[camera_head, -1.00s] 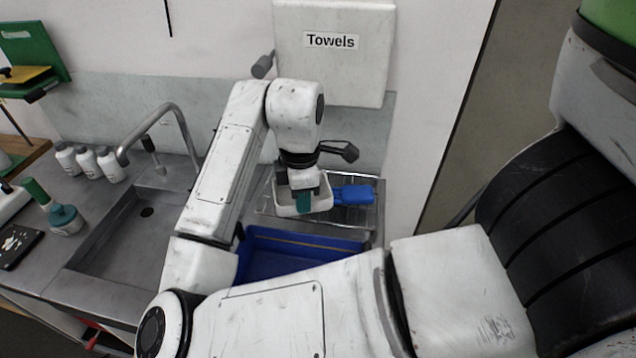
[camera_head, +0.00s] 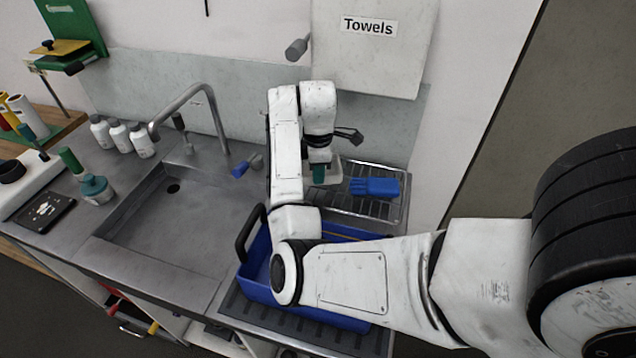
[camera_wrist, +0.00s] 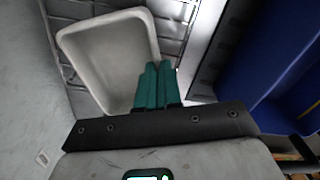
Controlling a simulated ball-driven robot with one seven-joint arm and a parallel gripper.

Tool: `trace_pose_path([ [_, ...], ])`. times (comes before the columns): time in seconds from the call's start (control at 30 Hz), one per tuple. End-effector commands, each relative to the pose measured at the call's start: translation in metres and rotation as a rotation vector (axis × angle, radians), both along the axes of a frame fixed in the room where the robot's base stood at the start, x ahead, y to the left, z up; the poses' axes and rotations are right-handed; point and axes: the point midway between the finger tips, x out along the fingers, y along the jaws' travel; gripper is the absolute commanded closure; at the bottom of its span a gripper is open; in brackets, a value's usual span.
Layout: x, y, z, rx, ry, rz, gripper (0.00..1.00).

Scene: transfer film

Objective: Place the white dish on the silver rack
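The white dish (camera_head: 335,172) is at the left part of the silver rack (camera_head: 388,207), partly hidden behind my arm in the head view. In the wrist view the dish (camera_wrist: 108,55) shows its hollow inside, with rack wires (camera_wrist: 176,28) beyond it. My gripper (camera_head: 319,174) points down at the dish. Its green fingers (camera_wrist: 156,82) are close together at the dish's right wall, one on each side, so it looks shut on that wall. I cannot tell whether the dish's base touches the rack.
A blue object (camera_head: 375,187) lies on the rack, right of the dish. A blue tub (camera_head: 256,272) with a dark handle stands in front of the rack. A sink with a tap (camera_head: 215,115) is at left. A wall panel marked Towels (camera_head: 370,50) hangs behind.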

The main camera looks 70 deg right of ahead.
Motion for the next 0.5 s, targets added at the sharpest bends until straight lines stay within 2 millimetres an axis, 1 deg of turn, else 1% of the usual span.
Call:
trace_pose_path([
  [0.07,0.002,-0.005,-0.010,0.001,0.000,0.000,1.00],
  [0.1,0.003,-0.003,-0.011,0.003,0.001,0.003,1.00],
  [0.2,0.002,-0.003,-0.024,0.003,0.001,0.002,1.00],
  [0.3,0.002,-0.003,-0.033,0.001,0.000,0.001,1.00],
  [0.5,0.002,-0.004,-0.035,0.000,0.000,0.001,1.00],
])
